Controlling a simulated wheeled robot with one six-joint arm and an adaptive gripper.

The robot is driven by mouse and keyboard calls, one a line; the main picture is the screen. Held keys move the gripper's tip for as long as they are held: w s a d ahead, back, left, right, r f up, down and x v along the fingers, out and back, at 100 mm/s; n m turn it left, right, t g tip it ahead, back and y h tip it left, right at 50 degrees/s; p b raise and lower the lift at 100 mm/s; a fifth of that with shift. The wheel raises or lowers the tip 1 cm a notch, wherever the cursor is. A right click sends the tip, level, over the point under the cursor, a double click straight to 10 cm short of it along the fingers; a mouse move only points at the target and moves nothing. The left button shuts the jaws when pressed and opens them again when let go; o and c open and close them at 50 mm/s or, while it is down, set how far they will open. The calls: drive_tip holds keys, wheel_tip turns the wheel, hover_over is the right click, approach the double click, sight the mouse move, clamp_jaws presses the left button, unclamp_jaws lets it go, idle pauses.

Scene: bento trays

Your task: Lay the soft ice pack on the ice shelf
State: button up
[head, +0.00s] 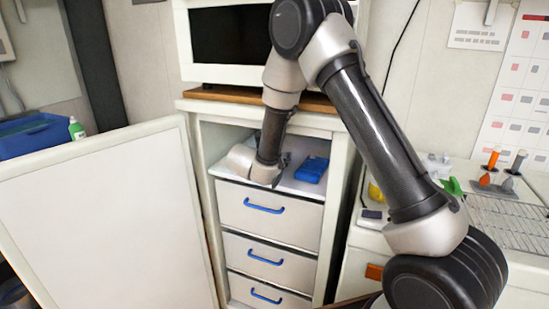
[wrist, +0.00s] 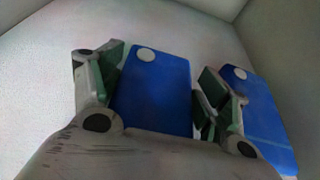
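In the wrist view my gripper (wrist: 160,95) has one finger along each side of a flat blue ice pack (wrist: 155,90) with a round white spot near its far end. The fingers appear to press on its edges. A second, similar blue pack (wrist: 262,115) lies to the right, partly behind the right finger. In the head view my gripper (head: 281,165) is low in the open shelf bay, over the white ice shelf (head: 293,186). One blue pack (head: 311,170) lies on the shelf to its right; the pack between the fingers is hidden there by my arm.
The bay has side walls and a top board (head: 312,103) with a white microwave-like box (head: 230,40) above. Drawers with blue handles (head: 264,206) are below. A large white door (head: 110,220) stands open at left. A wire rack (head: 510,215) is at right.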

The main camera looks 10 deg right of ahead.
drive_tip(key=o, duration=0.4)
drive_tip(key=shift+r, duration=0.1)
drive_tip(key=v, duration=1.2)
